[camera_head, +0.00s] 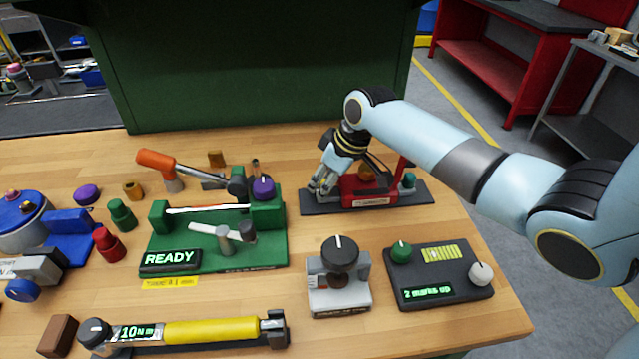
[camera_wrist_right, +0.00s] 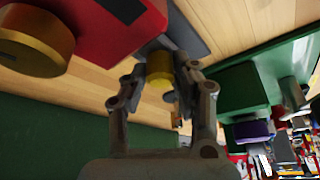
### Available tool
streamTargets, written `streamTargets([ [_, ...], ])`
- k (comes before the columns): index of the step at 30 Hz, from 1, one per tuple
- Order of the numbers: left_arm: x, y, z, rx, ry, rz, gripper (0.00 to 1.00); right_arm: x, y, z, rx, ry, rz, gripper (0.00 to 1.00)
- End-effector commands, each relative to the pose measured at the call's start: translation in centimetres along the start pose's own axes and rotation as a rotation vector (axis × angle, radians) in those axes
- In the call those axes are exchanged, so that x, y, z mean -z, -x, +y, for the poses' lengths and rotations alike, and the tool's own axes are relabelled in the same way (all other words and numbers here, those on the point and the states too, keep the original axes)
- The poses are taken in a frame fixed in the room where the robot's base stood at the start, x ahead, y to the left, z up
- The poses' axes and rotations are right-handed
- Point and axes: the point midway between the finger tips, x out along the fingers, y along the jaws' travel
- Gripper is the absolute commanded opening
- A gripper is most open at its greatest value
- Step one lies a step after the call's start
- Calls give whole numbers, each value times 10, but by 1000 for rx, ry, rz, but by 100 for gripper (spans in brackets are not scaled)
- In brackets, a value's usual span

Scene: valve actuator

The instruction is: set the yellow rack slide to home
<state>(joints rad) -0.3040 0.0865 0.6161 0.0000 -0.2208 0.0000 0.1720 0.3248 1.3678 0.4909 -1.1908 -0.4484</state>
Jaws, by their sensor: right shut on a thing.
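The red device (camera_head: 372,190) stands on a dark base plate (camera_head: 420,194) at the back right of the bench, with an orange-yellow round knob (camera_head: 367,173) on top. In the right wrist view the red body (camera_wrist_right: 85,25) and a large yellow knob (camera_wrist_right: 35,40) are close by. My right gripper (camera_head: 322,186) is at the left end of this device. In the wrist view it is shut on a small yellow cylindrical piece (camera_wrist_right: 158,68), apparently the rack slide's end, beside a grey bar. The head view hides this piece behind the fingers. My left gripper is not in view.
A green fixture (camera_head: 270,250) with a READY display stands left of the red device. A grey knob box (camera_head: 340,290) and a dark panel (camera_head: 440,270) stand in front. A yellow-handled torque tool (camera_head: 210,330) lies at the front left. Bare wood shows between them.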

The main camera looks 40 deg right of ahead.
Motion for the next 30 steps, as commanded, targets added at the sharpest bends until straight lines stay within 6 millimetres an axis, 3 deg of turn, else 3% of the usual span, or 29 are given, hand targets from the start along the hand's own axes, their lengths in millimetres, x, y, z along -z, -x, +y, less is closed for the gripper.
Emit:
streamTargets([
  [1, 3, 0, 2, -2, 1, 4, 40, -3, 0, 2, -6, 2, -7, 29],
  [6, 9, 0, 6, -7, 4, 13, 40, -2, 0, 2, -5, 1, -6, 49],
  [20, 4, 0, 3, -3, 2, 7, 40, -1, 1, 2, -5, 1, -3, 49],
  [26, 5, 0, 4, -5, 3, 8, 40, -1, 25, 3, -8, 3, -2, 49],
  [30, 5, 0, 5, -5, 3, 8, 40, -1, 58, 3, -9, 5, -2, 49],
])
